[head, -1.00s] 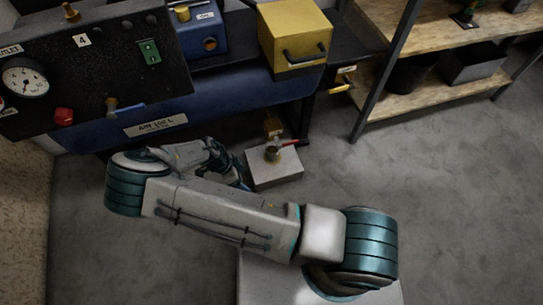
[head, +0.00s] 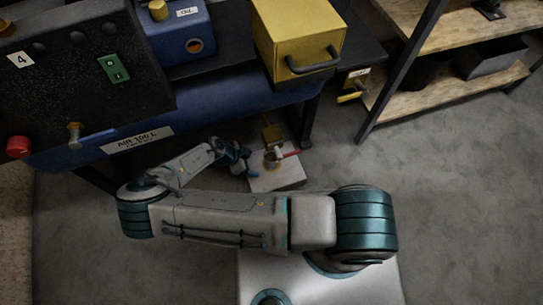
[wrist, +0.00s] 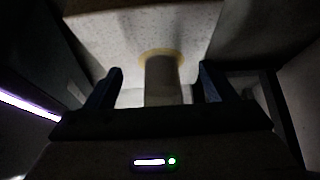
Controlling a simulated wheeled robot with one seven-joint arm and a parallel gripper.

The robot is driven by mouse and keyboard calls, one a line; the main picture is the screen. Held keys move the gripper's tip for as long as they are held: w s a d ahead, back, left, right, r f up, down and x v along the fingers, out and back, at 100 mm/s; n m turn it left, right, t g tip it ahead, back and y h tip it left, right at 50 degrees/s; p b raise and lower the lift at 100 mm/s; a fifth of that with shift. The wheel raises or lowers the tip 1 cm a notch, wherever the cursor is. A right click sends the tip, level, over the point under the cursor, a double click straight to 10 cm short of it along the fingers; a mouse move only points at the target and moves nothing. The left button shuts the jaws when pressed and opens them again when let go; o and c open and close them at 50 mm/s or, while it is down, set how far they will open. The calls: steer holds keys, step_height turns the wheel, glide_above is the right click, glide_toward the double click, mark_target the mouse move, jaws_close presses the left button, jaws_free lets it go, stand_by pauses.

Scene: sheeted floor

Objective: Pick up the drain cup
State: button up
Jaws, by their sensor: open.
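The drain cup (head: 271,160) is a small grey cylinder on a pale block (head: 288,180) on the floor, below a brass drain valve (head: 269,134) with a red lever (head: 290,154). In the wrist view the cup (wrist: 163,82) stands between the two dark fingers of my gripper (wrist: 160,84), with a yellowish ring around its far end against the speckled block (wrist: 125,35). The fingers are open, with a gap visible on both sides of the cup. In the head view my gripper (head: 250,168) is at the left of the cup, partly hidden by its own wrist.
A blue air tank (head: 215,112) hangs above and behind the block. A black panel (head: 75,70) with a red knob is at left. A yellow box (head: 298,40) sits on the bench. A shelf post (head: 400,75) stands at right. Grey floor (head: 450,190) is clear at right.

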mark_target(274, 156)
steer(key=d, duration=0.2)
steer(key=w+d, duration=0.1)
steer(key=shift+d+b, duration=0.4)
steer(key=d, duration=0.2)
steer(key=w+d+b, duration=0.1)
steer(key=d, duration=0.1)
steer(key=shift+w+d+f+b, duration=0.15)
steer(key=shift+d+b, duration=0.15)
steer(key=shift+w+d+f+b, duration=0.1)
steer(key=shift+d+f+b, duration=0.2)
steer(key=shift+f+b, duration=0.1)
steer(key=c, duration=1.2)
steer(key=shift+o, duration=0.2)
steer(key=shift+r+p, duration=0.25)
steer(key=shift+p, duration=0.35)
